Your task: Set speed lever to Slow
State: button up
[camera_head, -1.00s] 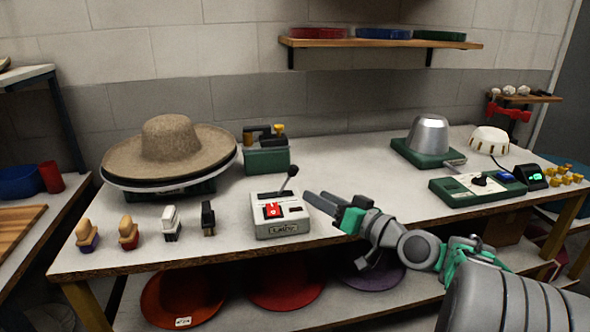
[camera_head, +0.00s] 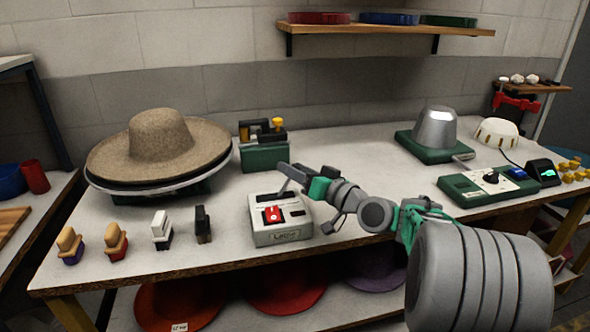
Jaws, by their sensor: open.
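The speed control box (camera_head: 281,236) is a pale box with a red switch (camera_head: 273,214) on its top, standing near the table's front edge. Its dark lever (camera_head: 285,187) rises from a slot at the back of the top; the upper end is hidden behind my fingers. My gripper (camera_head: 286,171) is open, its fingertips right at the lever's upper end, coming from the right. I cannot tell whether the fingers touch the lever or stand around it. Any speed markings are too small to read.
A straw hat (camera_head: 163,146) sits on a round stand at left, with several small brushes or blocks (camera_head: 161,230) in front. A metal dome press (camera_head: 435,128) and a green control panel (camera_head: 478,187) are at right.

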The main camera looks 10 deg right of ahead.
grip_shut()
dwell(0.4)
dwell(1.0)
